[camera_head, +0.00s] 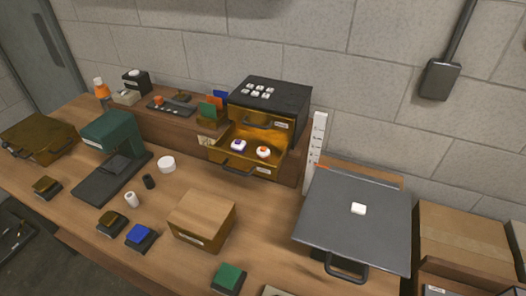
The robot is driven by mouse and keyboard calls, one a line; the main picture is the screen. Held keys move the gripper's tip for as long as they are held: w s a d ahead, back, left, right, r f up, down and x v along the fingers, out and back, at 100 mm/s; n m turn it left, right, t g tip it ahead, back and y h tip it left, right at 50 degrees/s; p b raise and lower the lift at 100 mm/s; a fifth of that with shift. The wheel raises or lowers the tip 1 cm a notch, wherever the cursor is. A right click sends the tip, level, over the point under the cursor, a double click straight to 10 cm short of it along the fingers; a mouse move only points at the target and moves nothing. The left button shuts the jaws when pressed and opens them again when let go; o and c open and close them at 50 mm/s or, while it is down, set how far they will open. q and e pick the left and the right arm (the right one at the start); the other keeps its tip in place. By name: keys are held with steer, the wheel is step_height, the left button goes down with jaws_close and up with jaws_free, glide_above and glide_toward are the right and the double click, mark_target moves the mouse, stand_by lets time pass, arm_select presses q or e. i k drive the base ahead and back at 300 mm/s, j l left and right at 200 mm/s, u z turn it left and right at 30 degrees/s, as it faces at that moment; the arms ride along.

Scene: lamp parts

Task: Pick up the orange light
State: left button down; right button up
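A small white piece with an orange top, which looks like the orange light (263,152), lies in the open yellow-brown drawer (254,168). A similar white piece with a purple top (238,145) lies to its left in the same drawer. The drawer belongs to a dark-topped cabinet (272,93) at the back of the workbench and is pulled out towards the front. Both pieces are visible from above. Neither of my grippers shows in this view.
A wooden box (202,218) stands in front of the drawer. A grey case (352,215) with a white piece on top stands to the right. A green device (112,131) stands left. Several small coloured blocks lie along the front; some bench between is bare.

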mark_target(265, 156)
steer(key=k+j+u, duration=0.1)
steer(key=j+u, duration=0.3)
steer(key=k+j+u, duration=0.1)
steer(key=j+u, duration=0.25)
steer(key=i+j+z, duration=0.15)
steer(key=j+z, duration=0.2)
steer(key=i+j+z, duration=0.15)
steer(key=j+z, duration=0.95)
steer(key=j, duration=0.15)
steer(key=k+u, duration=0.1)
steer(key=u, duration=0.3)
